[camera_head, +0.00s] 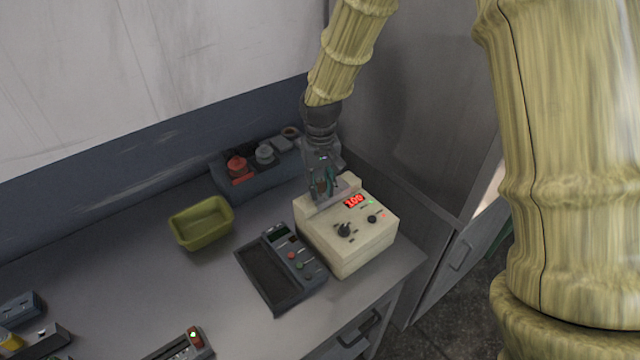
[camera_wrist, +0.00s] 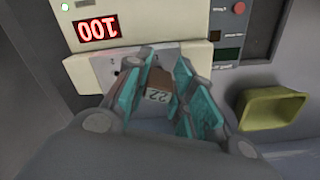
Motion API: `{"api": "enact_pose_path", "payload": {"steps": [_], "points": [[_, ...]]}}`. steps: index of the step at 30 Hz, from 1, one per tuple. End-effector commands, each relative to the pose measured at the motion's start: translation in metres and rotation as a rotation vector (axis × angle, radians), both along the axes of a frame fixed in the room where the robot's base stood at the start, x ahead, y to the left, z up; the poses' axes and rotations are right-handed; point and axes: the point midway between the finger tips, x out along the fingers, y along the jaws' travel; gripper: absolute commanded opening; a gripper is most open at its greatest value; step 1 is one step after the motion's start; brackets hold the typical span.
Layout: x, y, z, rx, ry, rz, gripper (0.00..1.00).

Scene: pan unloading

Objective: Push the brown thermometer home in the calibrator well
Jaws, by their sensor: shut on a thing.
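The calibrator is a cream box (camera_head: 345,252) at the right end of the bench, with a red lit display and black knobs. A paler raised well block stands at its back edge and shows in the wrist view (camera_wrist: 98,68). My gripper (camera_head: 322,188) is over that block, pointing down. In the wrist view its teal finger pads (camera_wrist: 158,95) are shut on the brown thermometer (camera_wrist: 158,79), whose head carries a pale label reading 22. The fingers cover its sides. Its lower end is hidden, so I cannot tell how deep it sits in the well.
A dark handheld meter with a tray (camera_head: 280,268) lies left of the calibrator. An olive bin (camera_head: 202,222) stands further left. A dark rack with red and grey caps (camera_head: 254,166) is behind. A grey cabinet wall is close on the right.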

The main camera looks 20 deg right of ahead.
Motion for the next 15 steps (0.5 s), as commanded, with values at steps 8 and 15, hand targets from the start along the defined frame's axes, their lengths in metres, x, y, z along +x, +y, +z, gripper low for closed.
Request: {"api": "enact_pose_path", "payload": {"steps": [8, 15], "points": [[0.0, 0.0, -0.0033, 0.0, 0.0, 0.0, 0.04], [-0.0001, 0.0, -0.0059, 0.0, 0.0, 0.0, 0.04]]}}
